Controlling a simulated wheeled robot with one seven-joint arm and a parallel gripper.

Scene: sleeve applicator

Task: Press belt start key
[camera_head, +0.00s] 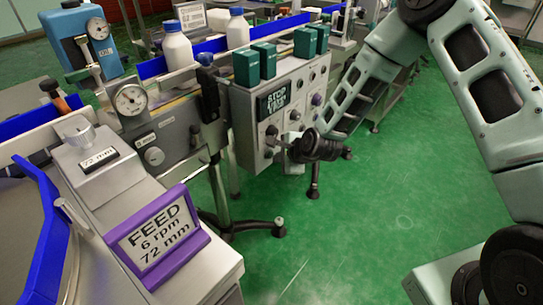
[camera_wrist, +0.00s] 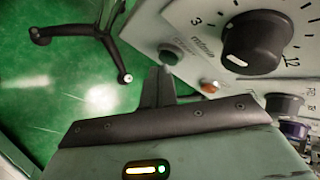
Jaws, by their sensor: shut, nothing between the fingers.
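The grey control panel (camera_head: 286,103) stands on the conveyor's side, with knobs and buttons on its face. In the wrist view the panel (camera_wrist: 225,15) fills the upper right. A dark green round button (camera_wrist: 170,57) sits just ahead of my gripper's closed fingertips (camera_wrist: 163,72); whether they touch it I cannot tell. An orange-red button (camera_wrist: 209,86) is to the right. The fingers are shut and hold nothing.
A large black dial (camera_wrist: 253,43) and a purple knob (camera_wrist: 290,128) stick out near my gripper. White bottles (camera_head: 177,47) stand on the conveyor. A purple-framed FEED sign (camera_head: 158,238) is in front. Green floor (camera_head: 380,215) is open at right.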

